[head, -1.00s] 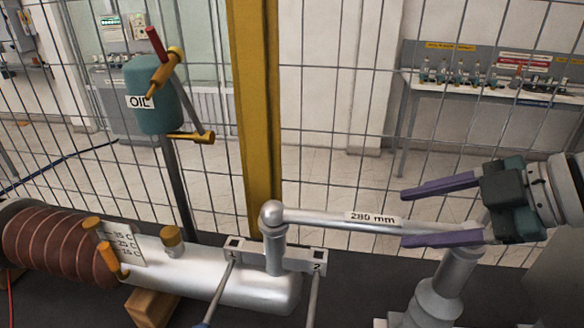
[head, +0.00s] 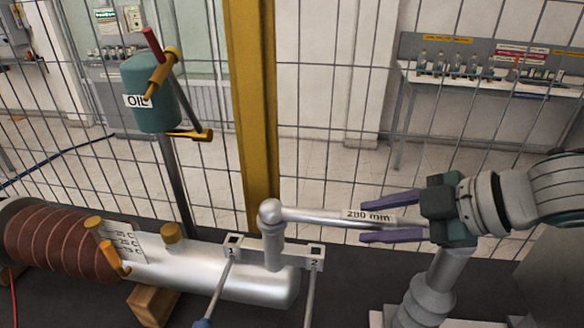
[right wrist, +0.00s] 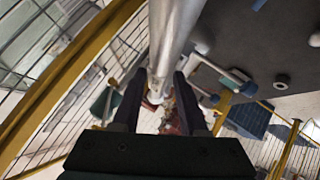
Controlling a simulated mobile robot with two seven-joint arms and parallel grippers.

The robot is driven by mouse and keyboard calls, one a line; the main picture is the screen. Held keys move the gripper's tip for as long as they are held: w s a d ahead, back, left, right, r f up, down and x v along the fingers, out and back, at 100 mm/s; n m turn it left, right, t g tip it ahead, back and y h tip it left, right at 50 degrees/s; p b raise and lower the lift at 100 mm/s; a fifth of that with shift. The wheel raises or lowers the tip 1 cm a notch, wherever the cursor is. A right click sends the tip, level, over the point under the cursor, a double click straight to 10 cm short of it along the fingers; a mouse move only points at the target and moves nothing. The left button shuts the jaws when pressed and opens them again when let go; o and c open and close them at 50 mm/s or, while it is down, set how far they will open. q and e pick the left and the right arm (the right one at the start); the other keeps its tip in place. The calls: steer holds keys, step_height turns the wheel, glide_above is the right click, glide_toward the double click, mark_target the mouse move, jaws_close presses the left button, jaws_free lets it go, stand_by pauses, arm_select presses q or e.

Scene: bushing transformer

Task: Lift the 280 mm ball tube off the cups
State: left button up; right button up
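The 280 mm ball tube (head: 335,216) is a silver bar with a white "280 mm" label. In the head view its ball end (head: 270,212) sits atop a short upright post (head: 271,250), where the cup itself cannot be made out. The tube's right end is hidden by my right gripper, above a grey stepped column (head: 437,280). My right gripper (head: 363,222) has its purple fingers spread, one above and one below the tube in the picture. In the right wrist view the tube (right wrist: 172,40) runs down toward the gap between the fingers (right wrist: 158,82). My left gripper is not visible.
A white crossbar (head: 297,255) marked 1 and 2 holds two rods by the post. A teal OIL tank (head: 150,95), yellow post (head: 254,110) and wire fence stand behind.

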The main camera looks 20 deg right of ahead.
jaws_close()
steer(key=shift+r, duration=0.1)
stand_by(0.5)
steer(key=shift+r, duration=0.25)
step_height(320, 180, up, 10)
steer(key=p, duration=0.4)
step_height(320, 180, up, 9)
steer(key=p, duration=0.6)
glide_above(378, 220)
steer(key=shift+s+r, duration=0.1)
steer(key=shift+r, duration=0.1)
steer(key=shift+r, duration=0.1)
step_height(378, 220, up, 5)
steer(key=p, duration=0.6)
